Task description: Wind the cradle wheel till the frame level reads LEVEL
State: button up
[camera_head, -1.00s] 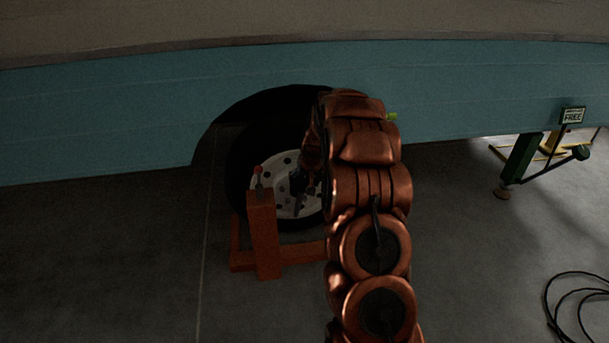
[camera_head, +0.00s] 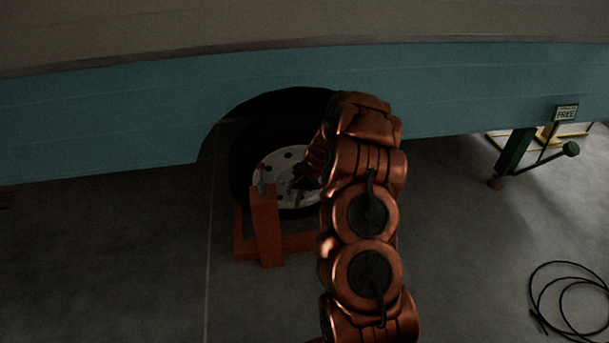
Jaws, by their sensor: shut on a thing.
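A black-tyred wheel with a white, holed disc (camera_head: 268,188) stands upright in the dark arch of the blue body, at an orange cradle (camera_head: 265,230) on the floor. The cradle's front post carries a short stem with a red knob (camera_head: 261,168). My gripper (camera_head: 303,184) is at the disc's right half, shut on a dark part there; its grip is small and dark, so the exact part held is unclear. My copper arm hides the right side of the tyre and cradle. I see no level reading LEVEL.
A small sign reading FREE (camera_head: 566,113) is at the body's lower edge on the right, above a green stand (camera_head: 516,152). A black cable (camera_head: 570,300) lies coiled on the floor at lower right. The floor at left is clear.

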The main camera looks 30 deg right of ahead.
jog(key=shift+m, duration=0.4)
jog(key=o, duration=1.1)
jog(key=shift+o, duration=0.2)
jog(key=v, duration=1.2)
jog(key=shift+f, duration=0.1)
